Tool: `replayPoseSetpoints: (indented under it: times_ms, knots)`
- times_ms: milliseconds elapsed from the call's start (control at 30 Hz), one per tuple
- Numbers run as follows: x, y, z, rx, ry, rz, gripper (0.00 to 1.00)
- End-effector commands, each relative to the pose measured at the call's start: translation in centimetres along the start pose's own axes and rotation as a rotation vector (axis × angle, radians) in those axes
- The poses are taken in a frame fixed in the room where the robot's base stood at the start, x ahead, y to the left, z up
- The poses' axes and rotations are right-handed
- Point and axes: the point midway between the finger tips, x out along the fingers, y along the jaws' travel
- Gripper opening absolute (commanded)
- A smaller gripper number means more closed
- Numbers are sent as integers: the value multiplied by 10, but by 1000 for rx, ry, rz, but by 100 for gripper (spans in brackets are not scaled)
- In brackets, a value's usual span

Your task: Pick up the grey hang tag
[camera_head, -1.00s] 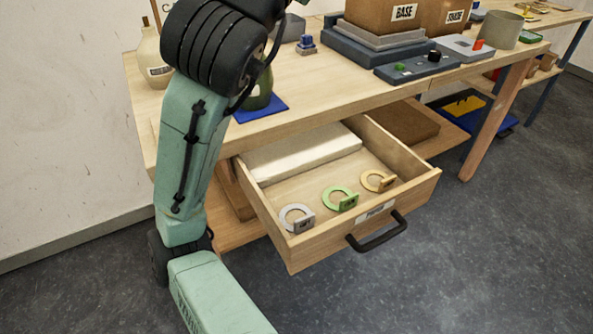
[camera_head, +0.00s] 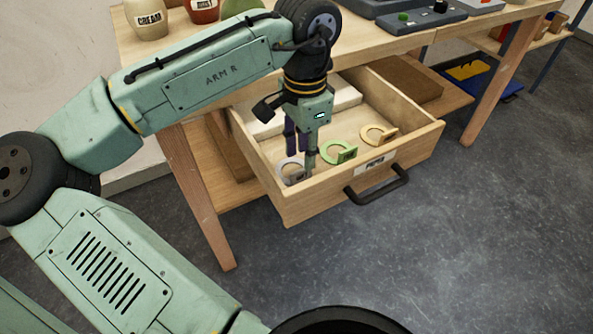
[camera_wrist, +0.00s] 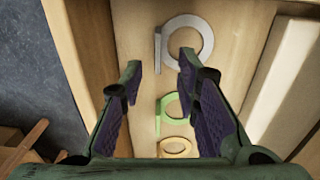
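The grey hang tag (camera_head: 281,169), a ring with a small upright plate, lies in the open drawer (camera_head: 320,190) at its left front. My gripper (camera_head: 301,158) points down into the drawer at this tag and hides part of it. In the wrist view the grey tag (camera_wrist: 207,42) lies beyond the fingertips, its plate roughly in line with the gap. My gripper (camera_wrist: 159,66) is open with nothing held between its fingers. I cannot tell how high the tips are above the drawer floor.
A green tag (camera_head: 331,146) and an orange tag (camera_head: 375,131) lie to the right in the same drawer. A pale block (camera_head: 345,97) fills the drawer's back. The drawer front has a black handle (camera_head: 378,186). Jars, including one marked CREAM (camera_head: 146,20), stand on the tabletop.

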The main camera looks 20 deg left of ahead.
Motion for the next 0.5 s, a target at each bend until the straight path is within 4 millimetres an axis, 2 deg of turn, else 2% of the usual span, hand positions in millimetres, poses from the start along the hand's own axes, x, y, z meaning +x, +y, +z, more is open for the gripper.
replayPoseSetpoints:
  times_ms: [133,333,500]
  knots:
    - [12,1,0,1,-1,-1,29]
    - [43,2,0,0,0,-1,29]
    - [54,2,0,-1,2,-1,29]
